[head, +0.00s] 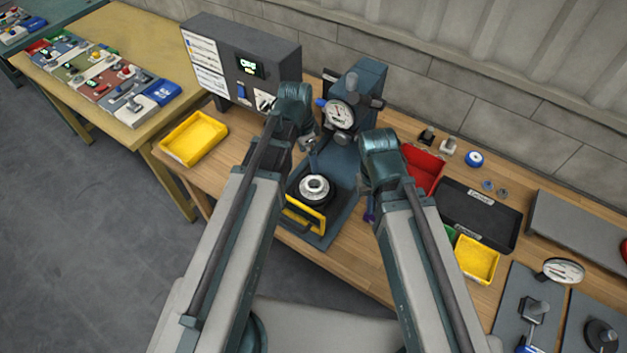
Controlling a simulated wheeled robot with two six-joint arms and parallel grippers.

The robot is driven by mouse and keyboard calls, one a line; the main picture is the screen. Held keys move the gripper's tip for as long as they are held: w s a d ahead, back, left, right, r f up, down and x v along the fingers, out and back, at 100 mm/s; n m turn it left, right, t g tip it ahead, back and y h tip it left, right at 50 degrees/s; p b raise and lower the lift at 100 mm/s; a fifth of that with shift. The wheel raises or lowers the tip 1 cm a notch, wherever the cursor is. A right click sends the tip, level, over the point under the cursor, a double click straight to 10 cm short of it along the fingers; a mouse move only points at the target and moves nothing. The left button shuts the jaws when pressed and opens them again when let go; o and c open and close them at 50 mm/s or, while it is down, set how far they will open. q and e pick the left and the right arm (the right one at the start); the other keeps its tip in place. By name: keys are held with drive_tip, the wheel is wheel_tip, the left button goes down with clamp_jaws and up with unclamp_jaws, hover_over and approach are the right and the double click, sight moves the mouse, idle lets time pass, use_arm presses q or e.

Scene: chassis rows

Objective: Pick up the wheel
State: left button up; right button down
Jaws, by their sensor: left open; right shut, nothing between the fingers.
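A black wheel-like disc with a bright metal hub (315,187) lies flat on the dark base of the press fixture (322,238) in the head view. A yellow handle or guard (304,214) is in front of it. My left gripper (309,146) is open and empty, above and behind the disc, beside the press's dial gauge (340,114). My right gripper (370,196) is to the right of the disc, apart from it and shut on nothing; my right arm hides much of it.
A grey control box (240,62) stands behind left, and a yellow bin (194,138) at the bench's left end. A red bin (422,168), black tray (478,214) and another yellow bin (477,260) are on the right. Small parts lie near the wall.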

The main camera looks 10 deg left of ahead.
sight(314, 181)
use_arm(q)
drive_tip(key=f+b, duration=0.4)
drive_tip(key=d+f+b, duration=0.1)
drive_tip(key=f+b, duration=0.4)
drive_tip(key=w+f+b, duration=0.1)
drive_tip(key=f+b, duration=0.3)
drive_tip(key=b, duration=0.1)
drive_tip(key=shift+d+f, duration=0.3)
drive_tip(key=shift+f, duration=0.1)
drive_tip(key=shift+s+r, duration=0.1)
clamp_jaws()
idle(0.4)
